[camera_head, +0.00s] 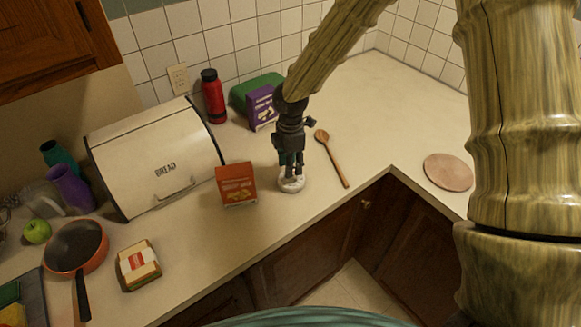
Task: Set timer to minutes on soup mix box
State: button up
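My gripper (290,163) points straight down over a small white round object (291,183) on the counter, which looks like the timer. The fingertips are at its top; whether they grip it is too small to tell. An orange-red box (238,185) stands upright just left of the gripper. A purple box (262,107) stands behind, near the back wall. A cream, red and green box (139,264) lies flat at the front left. The print is too small to tell which is the soup mix.
A bread box (155,155) stands left, with a red bottle (213,96) behind it. A wooden spoon (332,158) lies just right of the gripper. A pan (76,247) is at far left. A round board (448,172) lies right; the counter between is clear.

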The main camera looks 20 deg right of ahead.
aim_at(291, 181)
jog(key=shift+f+p, duration=0.3)
jog(key=shift+f, duration=1.1)
grip_shut()
